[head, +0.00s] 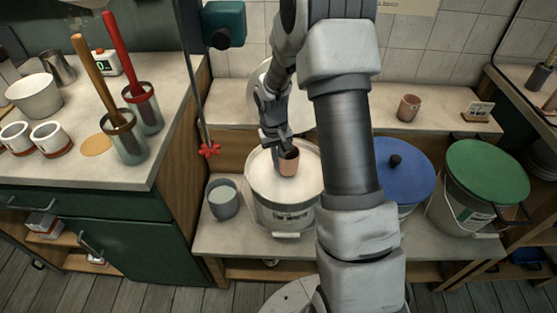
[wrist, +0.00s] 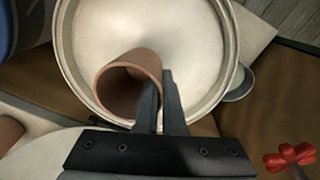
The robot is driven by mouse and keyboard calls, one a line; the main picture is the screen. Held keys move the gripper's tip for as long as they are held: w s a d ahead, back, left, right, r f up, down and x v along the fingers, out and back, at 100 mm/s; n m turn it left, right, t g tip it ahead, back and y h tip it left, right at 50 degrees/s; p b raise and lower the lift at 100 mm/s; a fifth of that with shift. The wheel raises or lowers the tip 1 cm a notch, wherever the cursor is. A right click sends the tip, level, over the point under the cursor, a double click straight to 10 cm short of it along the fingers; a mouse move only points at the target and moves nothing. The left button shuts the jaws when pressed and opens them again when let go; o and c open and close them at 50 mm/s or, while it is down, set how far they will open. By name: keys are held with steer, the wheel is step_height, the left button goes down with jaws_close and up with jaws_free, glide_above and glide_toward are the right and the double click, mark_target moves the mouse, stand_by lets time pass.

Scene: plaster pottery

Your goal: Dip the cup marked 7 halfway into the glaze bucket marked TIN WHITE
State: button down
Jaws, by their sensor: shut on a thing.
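My gripper (head: 277,147) is shut on the wall of a terracotta cup (head: 288,162). In the wrist view, the fingers (wrist: 160,100) pinch the right side of the cup (wrist: 112,92), whose open mouth faces the camera. No number shows on it. The cup is over the white glaze bucket (head: 283,212), whose front label appears to read TIN WHITE. The bucket's rim (wrist: 232,50) encircles a smooth cream surface in the wrist view. I cannot tell whether the cup's bottom touches that surface.
A grey pail (head: 222,200) stands left of the bucket. A blue-lidded bucket (head: 402,175) and a green-lidded bucket (head: 478,190) stand to the right. Another terracotta cup (head: 408,107) sits on the back shelf. A red star-shaped handle (head: 209,150) hangs to the left.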

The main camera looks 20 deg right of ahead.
step_height(320, 180, down, 5)
steer(key=b, duration=0.3)
steer(key=shift+b, duration=0.3)
stand_by(0.3)
stand_by(3.0)
steer(key=shift+r+p, duration=2.45)
steer(key=shift+r, duration=1)
steer(key=shift+r+p, duration=2.8)
steer(key=shift+r, duration=1.2)
